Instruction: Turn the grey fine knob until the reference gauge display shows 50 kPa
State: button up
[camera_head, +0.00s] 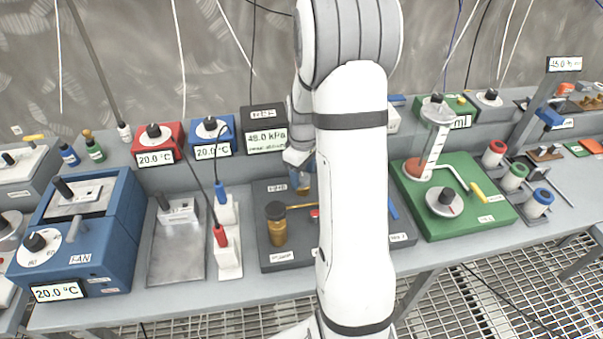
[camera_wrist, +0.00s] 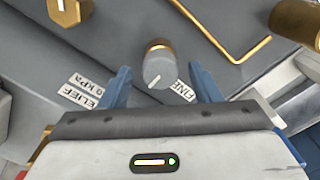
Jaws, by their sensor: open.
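The grey fine knob (camera_wrist: 159,68) is in the wrist view, a small grey cylinder with a white pointer line and a brass collar, beside a label reading FINE. My gripper (camera_wrist: 161,82) is open, with one blue finger on each side of the knob and a gap to both. Whether the fingers are lowered around it is hard to tell. In the head view my arm hides the knob and most of my gripper. The reference gauge (camera_head: 265,115) is a dark box at the back; its display (camera_head: 266,138) seems to read 48.0 kPa.
A brass hex fitting (camera_wrist: 68,10) and a bent brass pipe (camera_wrist: 232,45) lie near the knob. A brass cylinder with a dark cap (camera_head: 277,225) stands on the grey plate. A green board (camera_head: 455,215) is at right, a blue fan box (camera_head: 85,235) at left.

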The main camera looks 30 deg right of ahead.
jog(key=shift+f, duration=0.3)
jog(key=c, duration=0.9)
jog(key=shift+a, duration=0.2)
jog(key=shift+c, duration=0.5)
jog(key=shift+d, duration=0.2)
